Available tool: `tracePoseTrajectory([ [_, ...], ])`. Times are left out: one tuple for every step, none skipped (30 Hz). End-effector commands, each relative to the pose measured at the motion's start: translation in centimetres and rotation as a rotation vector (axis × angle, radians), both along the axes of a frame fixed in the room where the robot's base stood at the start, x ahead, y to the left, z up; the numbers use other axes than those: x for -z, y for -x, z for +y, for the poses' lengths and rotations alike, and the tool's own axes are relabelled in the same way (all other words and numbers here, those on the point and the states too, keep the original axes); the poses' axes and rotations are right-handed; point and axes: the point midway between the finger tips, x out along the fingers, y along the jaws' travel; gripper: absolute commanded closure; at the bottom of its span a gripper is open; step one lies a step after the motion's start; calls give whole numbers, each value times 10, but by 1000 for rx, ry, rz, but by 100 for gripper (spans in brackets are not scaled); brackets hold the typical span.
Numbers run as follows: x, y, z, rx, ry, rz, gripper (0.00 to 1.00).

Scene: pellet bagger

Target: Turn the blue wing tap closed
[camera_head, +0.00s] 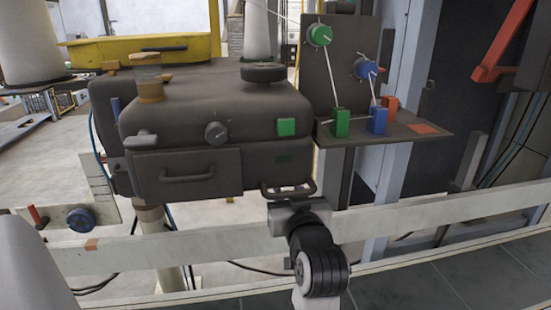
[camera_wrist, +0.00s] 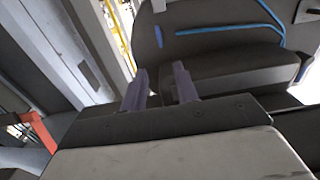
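A small upright blue handle (camera_head: 115,105) is on the machine's left side. I cannot tell for sure which is the blue wing tap, or its turned position. My gripper (camera_wrist: 160,88) is open and empty in the wrist view, its two fingers apart. In the head view my wrist (camera_head: 298,215) is in front of the machine's lower right, well right of both blue parts. The wrist view shows a blue bar (camera_wrist: 158,37) on a dark body beyond the fingers.
The dark machine (camera_head: 215,100) has a drawer (camera_head: 187,172), a grey dial (camera_head: 215,132) and a green button (camera_head: 286,127). A panel (camera_head: 345,45) at right carries green and blue dials. A pale rail (camera_head: 400,240) runs across the front. A red lever (camera_head: 36,215) is beside the blue knob.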

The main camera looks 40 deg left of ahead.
Motion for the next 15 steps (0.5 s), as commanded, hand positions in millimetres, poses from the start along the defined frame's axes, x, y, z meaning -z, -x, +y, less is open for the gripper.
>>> tracePoseTrajectory([
  [-1, -3, 4, -1, 0, 1, 70],
  [-1, -5, 7, -2, 1, 2, 70],
  [-1, -9, 12, -2, 1, 2, 70],
  [-1, -12, 16, -2, 1, 2, 70],
  [-2, -16, 20, -2, 1, 2, 70],
  [-2, -22, 26, -2, -1, 2, 70],
  [-2, -26, 32, -3, 0, 3, 70],
  [-2, -30, 37, -3, 0, 3, 70],
  [-2, -36, 44, -3, 0, 3, 70],
  [-3, -40, 49, -3, 1, 2, 70],
  [-3, -44, 54, -2, 0, 1, 70],
  [-2, -50, 60, -2, 0, 3, 70],
  [-2, -54, 65, -2, 0, 3, 70],
  [-3, -58, 69, -1, -1, 2, 70],
  [-3, -63, 75, -2, 0, 1, 70],
])
